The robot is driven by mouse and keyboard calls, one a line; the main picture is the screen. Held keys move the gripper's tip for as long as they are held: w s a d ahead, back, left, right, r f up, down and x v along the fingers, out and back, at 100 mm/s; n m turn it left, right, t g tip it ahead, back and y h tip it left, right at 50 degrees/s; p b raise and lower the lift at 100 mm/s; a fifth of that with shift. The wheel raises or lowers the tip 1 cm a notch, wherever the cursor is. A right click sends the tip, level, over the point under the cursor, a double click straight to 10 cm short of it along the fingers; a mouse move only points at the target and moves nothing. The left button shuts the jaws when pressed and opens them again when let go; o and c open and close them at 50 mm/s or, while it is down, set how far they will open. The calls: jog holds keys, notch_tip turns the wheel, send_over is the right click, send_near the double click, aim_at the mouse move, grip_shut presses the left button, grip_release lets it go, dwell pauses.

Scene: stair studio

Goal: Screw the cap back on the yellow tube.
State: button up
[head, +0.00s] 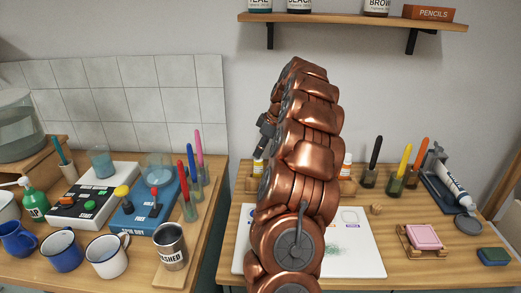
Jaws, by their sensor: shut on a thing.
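My copper arm rises through the middle of the head view and hides much of the right bench. A dark part of my gripper (265,127) shows at the arm's left edge, above the bench. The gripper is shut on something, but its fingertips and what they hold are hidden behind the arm. A small yellow-banded container (258,167) shows just below it, partly covered by the arm, in or by a wooden holder. It may be the yellow tube; I cannot tell. I cannot make out the cap.
A white board (352,250) lies under the arm. Mugs (107,256) and a metal cup (170,246) crowd the left bench.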

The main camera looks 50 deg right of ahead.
dwell(0.3)
jog(key=o, duration=1)
jog(key=shift+o, duration=0.2)
jog(key=shift+r+p, duration=0.5)
jog(key=shift+r, duration=2.95)
